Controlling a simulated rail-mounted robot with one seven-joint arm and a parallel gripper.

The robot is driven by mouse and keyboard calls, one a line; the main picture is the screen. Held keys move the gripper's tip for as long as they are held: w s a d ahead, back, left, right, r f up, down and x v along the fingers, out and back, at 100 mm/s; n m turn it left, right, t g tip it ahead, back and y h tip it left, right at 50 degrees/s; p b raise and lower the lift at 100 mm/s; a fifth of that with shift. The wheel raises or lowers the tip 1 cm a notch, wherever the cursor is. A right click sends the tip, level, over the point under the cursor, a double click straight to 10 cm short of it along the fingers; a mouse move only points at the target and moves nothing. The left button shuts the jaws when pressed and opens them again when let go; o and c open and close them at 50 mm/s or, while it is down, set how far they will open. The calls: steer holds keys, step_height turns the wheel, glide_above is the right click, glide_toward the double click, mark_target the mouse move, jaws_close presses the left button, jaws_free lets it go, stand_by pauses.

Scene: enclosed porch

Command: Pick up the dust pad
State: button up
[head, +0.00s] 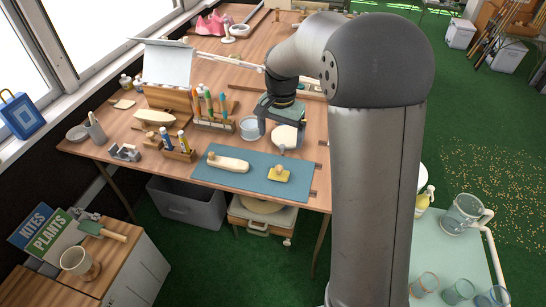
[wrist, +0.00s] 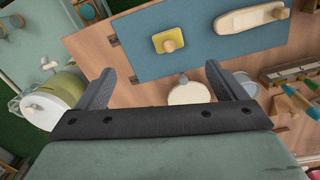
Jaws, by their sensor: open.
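A yellow pad with a round wooden knob, which looks like the dust pad, lies on the right part of a blue mat (head: 252,182) on the wooden table; its yellow surface (head: 271,177) is clear in the head view and near the top centre of the wrist view (wrist: 158,46). My gripper (head: 281,131) is open and empty above the table, farther back than the yellow pad. In the wrist view its two fingers (wrist: 160,74) stand wide apart, with the yellow pad beyond them. Nothing covers the pad.
A long cream block (head: 222,162) with a wooden knob lies left of the pad on the mat. A round cream piece (head: 284,138) and a clear bowl (head: 250,128) are near my gripper.

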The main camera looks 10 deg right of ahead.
steer(key=w+f, duration=0.2)
steer(key=w, duration=0.1)
steer(key=m+p, duration=0.1)
steer(key=p, duration=0.1)
glide_above(279, 168)
step_height(279, 168, down, 10)
steer(key=shift+s+a+f, duration=0.15)
steer(key=shift+f, duration=0.1)
steer(key=shift+f+p, duration=0.5)
steer(key=shift+f, duration=2.55)
steer(key=shift+c, duration=0.3)
steer(key=c, duration=1)
